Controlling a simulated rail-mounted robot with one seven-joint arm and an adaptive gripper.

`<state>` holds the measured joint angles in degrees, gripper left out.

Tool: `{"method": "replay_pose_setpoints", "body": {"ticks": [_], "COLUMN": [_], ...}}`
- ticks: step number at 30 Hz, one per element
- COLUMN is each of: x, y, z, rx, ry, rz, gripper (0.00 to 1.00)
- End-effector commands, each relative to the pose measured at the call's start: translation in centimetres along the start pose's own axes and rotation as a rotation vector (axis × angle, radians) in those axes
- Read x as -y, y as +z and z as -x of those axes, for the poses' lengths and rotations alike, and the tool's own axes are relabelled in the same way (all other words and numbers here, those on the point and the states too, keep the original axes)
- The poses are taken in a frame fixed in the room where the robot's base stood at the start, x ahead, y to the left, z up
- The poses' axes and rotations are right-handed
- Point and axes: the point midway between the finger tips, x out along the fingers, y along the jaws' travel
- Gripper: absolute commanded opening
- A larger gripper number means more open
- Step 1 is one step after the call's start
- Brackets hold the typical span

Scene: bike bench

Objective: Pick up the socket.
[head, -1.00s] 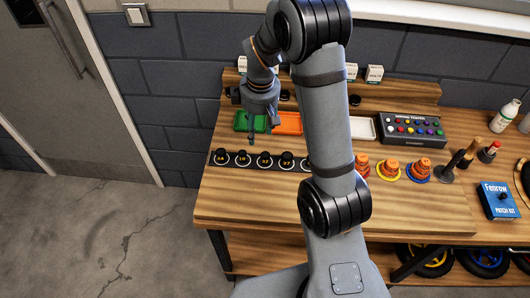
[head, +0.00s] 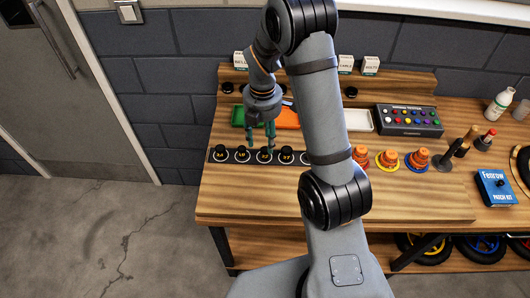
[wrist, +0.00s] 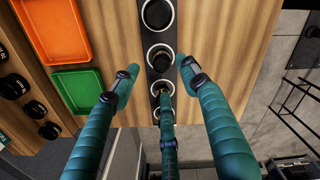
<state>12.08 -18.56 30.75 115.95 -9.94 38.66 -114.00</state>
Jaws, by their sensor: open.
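Several black sockets stand upright in white-ringed spots on a dark strip (head: 209,156) along the bench; small numbers are in front. In the head view my gripper (head: 260,147) is open, its teal fingers pointing down over the strip near the third socket from the left (head: 265,154). In the wrist view the open, empty fingers (wrist: 160,73) are spread on both sides of the row. One socket (wrist: 161,57) shows between the two side fingertips, another (wrist: 158,14) beyond them. The third finger partly hides a lower one. I cannot tell the height above the sockets.
Green (head: 238,117), orange (head: 288,118) and white (head: 361,121) trays lie behind the strip. Orange cones (head: 388,160) and a tester box with colored buttons (head: 409,120) stand to the right. My arm hides the strip's right end. Bare wood lies in front of the strip.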

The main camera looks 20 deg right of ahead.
Motion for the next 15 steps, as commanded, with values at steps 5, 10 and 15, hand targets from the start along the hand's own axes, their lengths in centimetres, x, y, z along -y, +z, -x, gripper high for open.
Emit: {"method": "replay_pose_setpoints", "body": {"ticks": [5,10,15], "x": [0.7,0.8,0.7], "y": [0.1,0.2,0.2], "z": [-1.9,-4.4,-5.2], "rx": [-0.002,-0.001,0.000], "ry": [-0.008,-0.004,0.000], "rz": [-0.002,-0.002,-0.001], "gripper": [0.45,0.45,0.45]}}
